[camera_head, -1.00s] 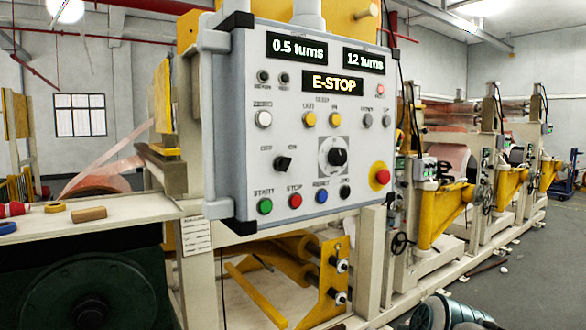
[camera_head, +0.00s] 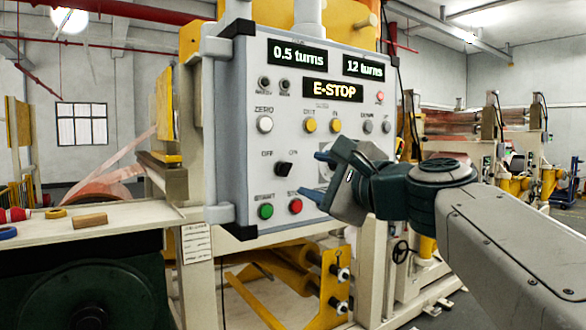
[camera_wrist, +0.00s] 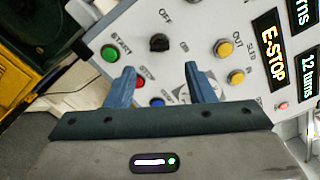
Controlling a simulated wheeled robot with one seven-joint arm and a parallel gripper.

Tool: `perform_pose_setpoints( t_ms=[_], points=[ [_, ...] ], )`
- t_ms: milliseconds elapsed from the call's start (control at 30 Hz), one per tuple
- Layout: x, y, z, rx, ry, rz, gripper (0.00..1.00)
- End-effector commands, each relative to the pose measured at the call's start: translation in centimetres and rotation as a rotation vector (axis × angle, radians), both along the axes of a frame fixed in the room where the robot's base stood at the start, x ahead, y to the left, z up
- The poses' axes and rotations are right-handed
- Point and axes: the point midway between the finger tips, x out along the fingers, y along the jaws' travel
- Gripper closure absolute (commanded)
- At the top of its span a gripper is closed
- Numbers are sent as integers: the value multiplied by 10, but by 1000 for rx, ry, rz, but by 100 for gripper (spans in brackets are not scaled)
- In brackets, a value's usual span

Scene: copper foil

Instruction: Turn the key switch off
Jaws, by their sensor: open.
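The key switch (camera_head: 284,169) is a small black knob on the grey control panel (camera_head: 228,120), between the OFF and ON labels. Its handle seems to lean towards ON, but it is too small to be sure. In the wrist view the switch (camera_wrist: 159,43) shows beyond the fingertips, roughly between them. My gripper (camera_head: 316,176) is open and empty, with blue fingers pointing left, just right of the switch and apart from it.
A green START button (camera_head: 265,211) and a red STOP button (camera_head: 295,206) sit below the switch. A white ZERO button (camera_head: 265,124) and a yellow OUT button (camera_head: 310,125) are above. The display (camera_head: 333,90) reads E-STOP. A bench (camera_head: 130,235) with small items stands left.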

Motion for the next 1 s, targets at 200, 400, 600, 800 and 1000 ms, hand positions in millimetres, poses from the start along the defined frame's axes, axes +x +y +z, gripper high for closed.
perform_pose_setpoints(
  t_ms=[200, 400, 600, 800, 1000],
  points=[
    [40, 27, 1, 0, 2, 2, 51],
    [62, 43, 0, -1, 1, 2, 51],
    [70, 48, 0, -2, 0, 0, 51],
    [71, 49, 0, -2, 0, 0, 51],
    [70, 49, 0, -2, 0, 0, 93]
  ],
)
